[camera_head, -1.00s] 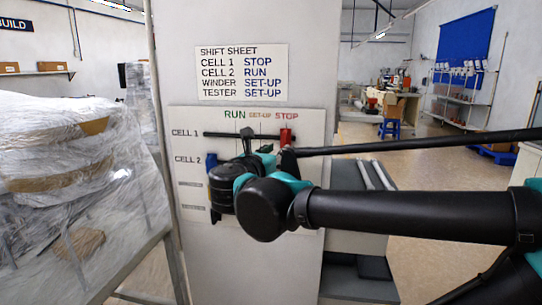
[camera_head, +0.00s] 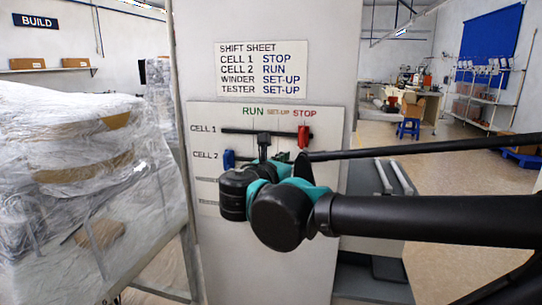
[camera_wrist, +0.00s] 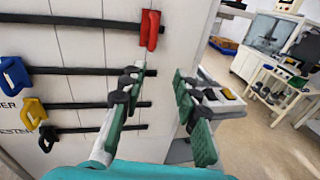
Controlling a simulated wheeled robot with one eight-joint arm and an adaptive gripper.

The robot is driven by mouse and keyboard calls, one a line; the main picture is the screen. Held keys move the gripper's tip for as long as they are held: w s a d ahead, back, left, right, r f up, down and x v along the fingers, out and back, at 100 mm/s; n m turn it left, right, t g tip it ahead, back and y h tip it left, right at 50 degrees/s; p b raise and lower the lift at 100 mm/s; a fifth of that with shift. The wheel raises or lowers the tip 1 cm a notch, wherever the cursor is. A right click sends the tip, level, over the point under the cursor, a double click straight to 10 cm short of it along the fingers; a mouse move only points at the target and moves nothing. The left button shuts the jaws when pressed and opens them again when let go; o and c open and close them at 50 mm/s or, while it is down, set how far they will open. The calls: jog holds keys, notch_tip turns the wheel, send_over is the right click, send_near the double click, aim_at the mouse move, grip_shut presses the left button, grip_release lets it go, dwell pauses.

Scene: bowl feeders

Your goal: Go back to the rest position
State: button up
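My gripper (camera_wrist: 158,90) is open and empty in the wrist view, its two teal-padded fingers apart in front of the board's right edge. In the head view my gripper (camera_head: 274,150) is partly hidden behind my wrist. The white board (camera_head: 208,120) has slide rails. The red slider (camera_head: 304,136) is at the right end of the CELL 1 rail, under STOP. The blue slider (camera_head: 228,159) is at the left of the CELL 2 rail. In the wrist view a yellow slider (camera_wrist: 32,113) and a dark slider (camera_wrist: 47,138) sit towards the left of the lower rails.
A shift sheet (camera_head: 262,69) hangs above the board. A film-wrapped stack (camera_head: 80,170) stands close on the left. A grey unit with shelves (camera_head: 372,240) is beside the panel, behind my arm. Open floor (camera_head: 455,190) lies to the right.

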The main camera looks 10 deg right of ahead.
jog(key=s+d+f+m+g+y, duration=0.1)
jog(key=d+f+m+g, duration=0.4)
jog(key=f, duration=0.6)
jog(key=s+d+f+m+g+y, duration=0.15)
jog(key=d+f+m, duration=0.25)
jog(key=f+m, duration=0.5)
jog(key=s+a+f+m+g+y, duration=0.1)
jog(key=s+f+m+g+y, duration=0.1)
jog(key=f+m, duration=0.5)
jog(key=s+a+f+m+g+y, duration=0.1)
jog(key=s+f+m+g+y, duration=0.1)
jog(key=s+f+m+y, duration=0.2)
notch_tip(320, 180, down, 6)
jog(key=m+y, duration=0.1)
jog(key=m, duration=0.2)
jog(key=shift+a+m, duration=0.2)
jog(key=shift+m, duration=0.2)
